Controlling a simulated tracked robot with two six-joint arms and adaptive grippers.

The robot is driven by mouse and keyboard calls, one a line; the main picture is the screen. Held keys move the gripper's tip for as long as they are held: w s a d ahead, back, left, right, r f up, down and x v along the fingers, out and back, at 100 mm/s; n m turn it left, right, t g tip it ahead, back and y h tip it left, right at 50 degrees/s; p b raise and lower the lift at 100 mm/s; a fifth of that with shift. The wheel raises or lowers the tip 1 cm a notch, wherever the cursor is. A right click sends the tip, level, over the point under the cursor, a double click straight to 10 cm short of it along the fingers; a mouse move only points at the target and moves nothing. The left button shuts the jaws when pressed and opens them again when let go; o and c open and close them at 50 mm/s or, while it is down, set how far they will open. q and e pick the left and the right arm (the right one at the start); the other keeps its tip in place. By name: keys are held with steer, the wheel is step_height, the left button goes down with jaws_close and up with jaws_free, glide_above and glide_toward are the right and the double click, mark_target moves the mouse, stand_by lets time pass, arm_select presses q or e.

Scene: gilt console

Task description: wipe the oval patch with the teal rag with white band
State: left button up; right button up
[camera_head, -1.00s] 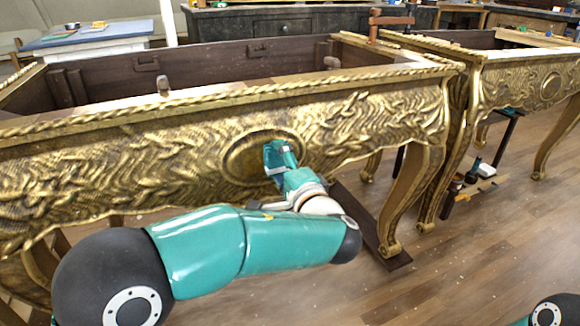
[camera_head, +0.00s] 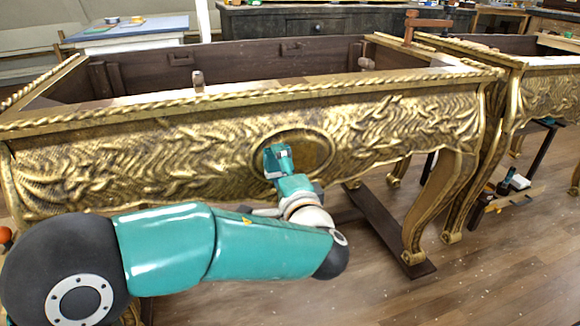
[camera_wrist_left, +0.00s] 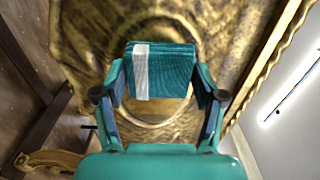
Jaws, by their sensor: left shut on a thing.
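The oval patch (camera_head: 318,152) is a brownish area inside a raised gilt oval frame on the console's carved front. My left gripper (camera_head: 281,166) is in front of the left part of this oval and hides some of it. It is shut on the teal rag with white band (camera_wrist_left: 172,72), a folded block with the band near its left end. In the left wrist view the rag sits between the two fingers (camera_wrist_left: 160,88), with the gilt oval frame (camera_wrist_left: 155,124) behind it. I cannot tell whether the rag touches the surface. My right gripper is out of view.
The gilt console (camera_head: 420,120) has an open top and curved legs. A second gilt console (camera_head: 548,85) stands close on the right. A dark wooden bar (camera_head: 405,255) lies on the floor below. Open floor (camera_head: 500,275) shows at the lower right.

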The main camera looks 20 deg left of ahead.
arm_select(q)
steer(key=shift+a, duration=0.1)
steer(key=v, duration=0.6)
stand_by(0.5)
steer(key=shift+v, duration=1.5)
